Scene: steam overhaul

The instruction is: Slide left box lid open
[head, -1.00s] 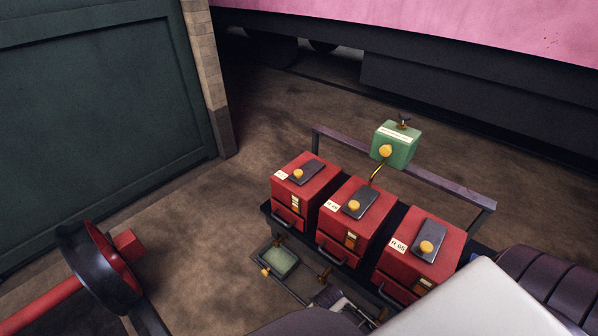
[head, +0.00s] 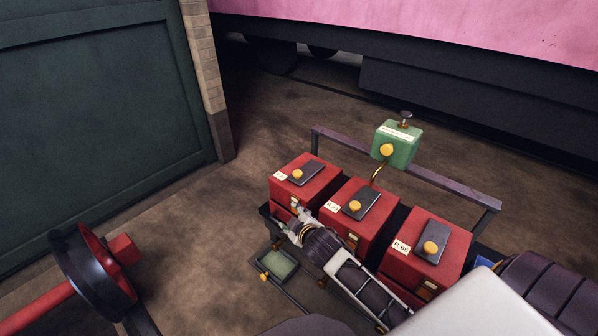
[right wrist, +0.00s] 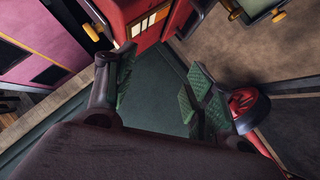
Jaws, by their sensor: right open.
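The left box (head: 318,188) is red and stands at the left end of a row of similar boxes in the head view. Its dark lid plate (head: 308,173) lies flat on top, with a yellow knob (head: 297,174). My right gripper (head: 289,222) is just in front of the left box's lower front corner, below the lid, and hides part of the front. In the right wrist view, my right gripper (right wrist: 160,85) has its fingers spread with nothing between them. A red box front (right wrist: 150,22) shows beyond them; I cannot tell which box. My left gripper is out of view.
The middle red box (head: 352,215) and right red box (head: 424,256) stand to the right, each with a knobbed dark lid. A green box (head: 396,146) stands behind, near a metal rail (head: 440,180). A small green tray (head: 279,265) sits low in front.

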